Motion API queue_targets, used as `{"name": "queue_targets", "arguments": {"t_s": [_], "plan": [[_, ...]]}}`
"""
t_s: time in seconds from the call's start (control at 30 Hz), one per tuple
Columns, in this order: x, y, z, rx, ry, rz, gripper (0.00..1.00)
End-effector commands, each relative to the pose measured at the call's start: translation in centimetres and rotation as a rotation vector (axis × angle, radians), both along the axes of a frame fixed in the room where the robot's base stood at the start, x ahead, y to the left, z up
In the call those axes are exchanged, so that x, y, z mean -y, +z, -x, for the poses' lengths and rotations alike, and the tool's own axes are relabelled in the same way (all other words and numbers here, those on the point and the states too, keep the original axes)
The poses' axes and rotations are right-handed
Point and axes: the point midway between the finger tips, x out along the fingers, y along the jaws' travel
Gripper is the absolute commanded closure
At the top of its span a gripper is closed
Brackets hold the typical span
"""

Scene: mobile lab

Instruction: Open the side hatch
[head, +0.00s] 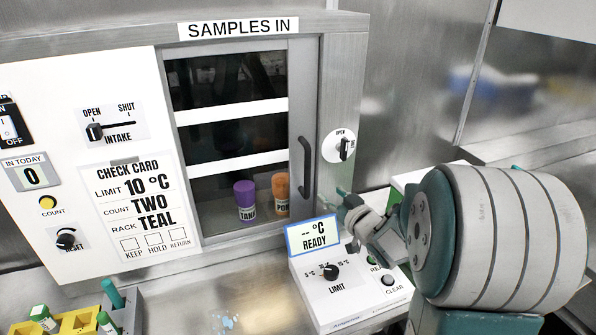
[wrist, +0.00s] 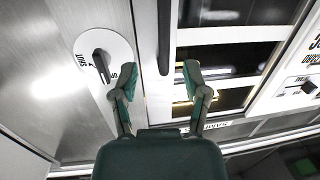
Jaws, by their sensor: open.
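The hatch (head: 297,75), under the SAMPLES IN sign, is a framed dark window with white bars and stands shut. Its black upright handle (head: 305,168) is on the right edge of the door; it also shows in the wrist view (wrist: 164,35). Right of it is a black knob on a round OPEN/SHUT plate (head: 346,148), also in the wrist view (wrist: 102,66). My gripper (head: 345,200) is open and empty, low and right of the handle. In the wrist view its fingers (wrist: 158,78) appear either side of the handle's line; contact cannot be told.
A purple jar (head: 245,200) and an orange jar (head: 280,193) stand behind the window. A white reader with a LIMIT knob (head: 327,272) stands below my gripper. A yellow rack (head: 80,320) with tubes is at lower left. The bench middle is mostly clear.

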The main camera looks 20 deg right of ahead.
Motion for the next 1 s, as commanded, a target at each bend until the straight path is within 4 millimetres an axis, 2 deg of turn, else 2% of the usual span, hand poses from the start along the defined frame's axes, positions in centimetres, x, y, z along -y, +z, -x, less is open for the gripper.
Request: {"name": "queue_targets", "arguments": {"t_s": [0.07, 0.27, 0.37, 0.7, 0.83, 1.0], "plan": [[0.2, -0.6, 0.0, 0.027, 0.031, -0.027, 0.41], [0.1, -0.6, -0.5, 0.053, 0.060, -0.043, 0.41], [-0.3, -0.6, -1.8, 0.053, 0.061, -0.042, 0.41], [-1.5, -0.6, -7.9, 0.052, 0.060, -0.041, 0.41], [-1.8, -0.6, -9.6, 0.052, 0.058, -0.042, 0.41], [-1.9, -0.6, -10.5, 0.051, 0.057, -0.042, 0.41]]}}
